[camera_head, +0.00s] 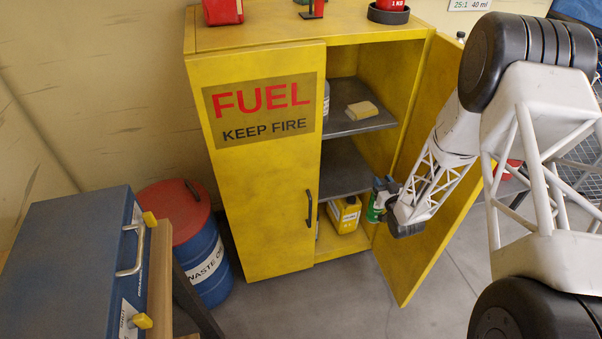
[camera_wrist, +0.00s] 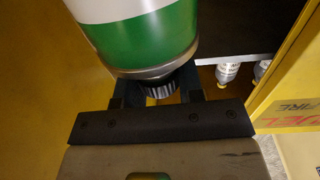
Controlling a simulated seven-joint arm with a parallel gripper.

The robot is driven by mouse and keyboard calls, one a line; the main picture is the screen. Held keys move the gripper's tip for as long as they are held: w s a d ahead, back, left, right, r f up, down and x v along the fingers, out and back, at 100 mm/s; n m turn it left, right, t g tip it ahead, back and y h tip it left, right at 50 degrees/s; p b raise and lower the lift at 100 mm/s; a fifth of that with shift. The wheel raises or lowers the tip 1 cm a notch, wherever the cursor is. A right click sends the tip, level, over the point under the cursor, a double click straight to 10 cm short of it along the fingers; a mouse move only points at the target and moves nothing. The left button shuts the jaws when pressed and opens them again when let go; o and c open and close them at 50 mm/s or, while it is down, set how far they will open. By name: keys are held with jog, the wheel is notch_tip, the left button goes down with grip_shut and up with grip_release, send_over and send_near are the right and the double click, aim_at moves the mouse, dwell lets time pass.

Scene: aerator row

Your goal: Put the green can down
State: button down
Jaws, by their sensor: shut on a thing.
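The green can (camera_wrist: 150,35) is green with a white band and fills the upper middle of the wrist view. My gripper (camera_wrist: 158,92) is shut on it, with its fingers near a dark ribbed cap at the can's near end. In the head view the green can (camera_head: 375,208) shows small at the front of the open yellow cabinet, beside my gripper (camera_head: 385,192). It is near the cabinet's bottom level, to the right of a yellow canister. I cannot tell whether the can touches any surface.
The yellow cabinet (camera_head: 230,180) has its right door (camera_head: 425,235) open beside my arm. A yellow canister (camera_head: 345,214) stands on the bottom level. The middle shelf (camera_head: 343,172) looks bare; the upper shelf (camera_head: 345,125) holds a pale yellow block (camera_head: 362,110). Bottles (camera_wrist: 228,72) show in the wrist view.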

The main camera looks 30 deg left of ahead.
jog(key=w+a+r+n+g+y, duration=0.1)
jog(key=w+a+r, duration=0.1)
jog(key=a, duration=0.6)
jog(key=w+a+r+n+g+y, duration=0.1)
jog(key=a+r, duration=0.2)
jog(key=a, duration=0.5)
jog(key=shift+w, duration=0.4)
jog(key=w+a, duration=0.4)
jog(key=w, duration=0.3)
jog(key=w+a+f, duration=0.1)
jog(key=w+a, duration=0.3)
jog(key=w, duration=0.2)
jog(key=shift+w+f, duration=0.3)
jog(key=shift+w, duration=0.1)
jog(key=shift+f, duration=1.85)
jog(key=c, duration=0.7)
grip_release()
jog(key=shift+c, duration=0.2)
